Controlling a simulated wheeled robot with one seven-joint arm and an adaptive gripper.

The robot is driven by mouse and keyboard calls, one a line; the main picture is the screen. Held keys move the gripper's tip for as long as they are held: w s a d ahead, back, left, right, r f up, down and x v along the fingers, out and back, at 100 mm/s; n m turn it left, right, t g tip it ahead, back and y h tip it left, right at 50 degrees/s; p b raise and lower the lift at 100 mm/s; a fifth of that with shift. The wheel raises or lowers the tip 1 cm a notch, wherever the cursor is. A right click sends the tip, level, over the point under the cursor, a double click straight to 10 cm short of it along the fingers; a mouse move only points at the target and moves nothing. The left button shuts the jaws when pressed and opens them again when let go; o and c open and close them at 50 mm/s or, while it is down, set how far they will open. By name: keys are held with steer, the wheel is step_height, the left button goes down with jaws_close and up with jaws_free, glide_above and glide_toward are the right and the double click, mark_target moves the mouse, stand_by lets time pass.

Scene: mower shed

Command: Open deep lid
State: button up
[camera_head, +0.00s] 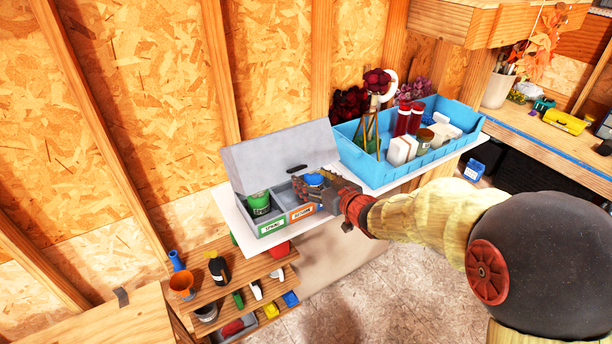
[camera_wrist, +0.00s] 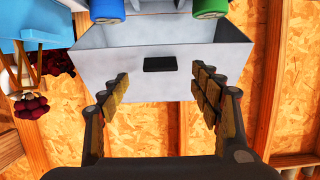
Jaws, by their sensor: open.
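A grey two-compartment box (camera_head: 262,231) stands on a white board, with its grey lid (camera_head: 265,150) raised and tilted back toward the wall. A black handle (camera_head: 297,168) sits near the lid's lower edge; in the wrist view the handle (camera_wrist: 160,64) is on a grey panel between my fingers. A green-capped jar (camera_head: 259,203) is in the left compartment. A blue-capped jar (camera_head: 314,179) is in the right one, partly hidden. My gripper (camera_head: 308,188) is open over the right compartment, with nothing between its fingers. I cannot tell whether it touches the lid.
A blue tray (camera_head: 375,179) with bottles, containers and a flower stand is close on the box's right. Wooden shelves (camera_head: 235,285) with small items are below. A plywood wall (camera_head: 140,100) rises behind. A workbench (camera_head: 550,135) is at the right.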

steer(key=v, duration=0.7)
steer(key=shift+s, duration=0.2)
steer(key=shift+d, duration=0.15)
